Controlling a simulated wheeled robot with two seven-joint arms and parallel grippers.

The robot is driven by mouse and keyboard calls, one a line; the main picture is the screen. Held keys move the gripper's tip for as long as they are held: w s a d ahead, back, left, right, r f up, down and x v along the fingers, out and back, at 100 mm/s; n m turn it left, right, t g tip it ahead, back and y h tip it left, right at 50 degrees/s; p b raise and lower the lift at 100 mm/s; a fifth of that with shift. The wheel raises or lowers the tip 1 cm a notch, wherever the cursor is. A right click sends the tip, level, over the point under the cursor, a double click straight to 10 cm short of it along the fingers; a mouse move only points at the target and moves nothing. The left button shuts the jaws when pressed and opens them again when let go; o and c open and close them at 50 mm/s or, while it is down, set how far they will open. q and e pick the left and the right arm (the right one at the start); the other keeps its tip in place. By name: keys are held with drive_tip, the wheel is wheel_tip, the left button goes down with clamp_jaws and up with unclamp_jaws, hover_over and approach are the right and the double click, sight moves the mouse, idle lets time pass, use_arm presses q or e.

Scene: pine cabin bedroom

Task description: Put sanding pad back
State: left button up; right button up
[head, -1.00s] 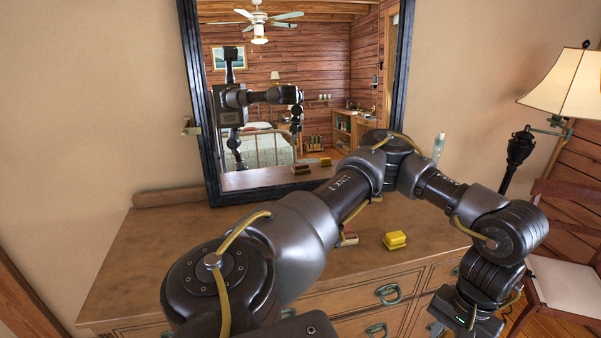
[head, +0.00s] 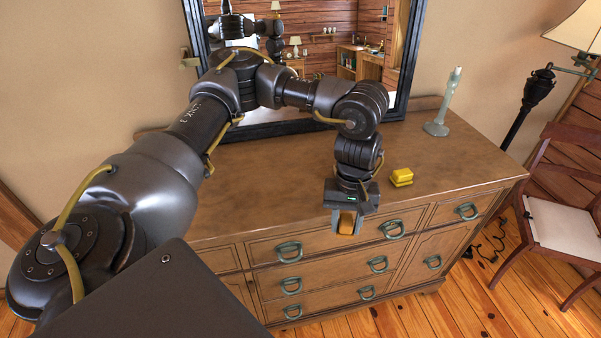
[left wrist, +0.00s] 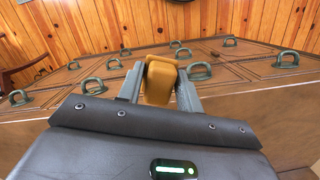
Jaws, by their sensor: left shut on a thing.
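My left gripper (head: 346,216) is shut on a small orange-tan block, which I take to be the sanding pad (head: 347,224). The gripper points down in front of the dresser's front edge, near the upper drawers, and the pad is clear of the dresser top. A yellow block (head: 401,177) lies on the dresser top (head: 450,160), to the right of my left wrist. My right gripper is not in view.
A pale green candlestick (head: 443,110) stands at the dresser's back right. A dark-framed mirror (head: 402,60) stands behind my arm. A chair (head: 560,225) and a lamp (head: 535,95) are at the right. Drawer handles (head: 393,229) stick out in front. The right dresser top is mostly clear.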

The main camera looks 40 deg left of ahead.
use_arm(q)
drive_tip(key=w+a+r+n+t+b, duration=0.1)
drive_tip(key=w+r+n+t+b, duration=0.2)
drive_tip(key=n, duration=0.8)
drive_tip(key=w+a+r+n+b, duration=0.25)
drive_tip(key=w+r+n, duration=0.3)
drive_tip(key=n, duration=0.55)
drive_tip(key=p, duration=0.1)
hover_over(309, 196)
wheel_tip(309, 196, down, 10)
drive_tip(key=shift+s+d+f, duration=0.1)
drive_tip(key=shift+s+d, duration=0.05)
drive_tip(key=shift+f, duration=0.15)
drive_tip(key=shift+a+f, duration=0.15)
drive_tip(key=shift+f, duration=0.7)
drive_tip(key=shift+a+f, duration=0.1)
drive_tip(key=shift+f, duration=0.7)
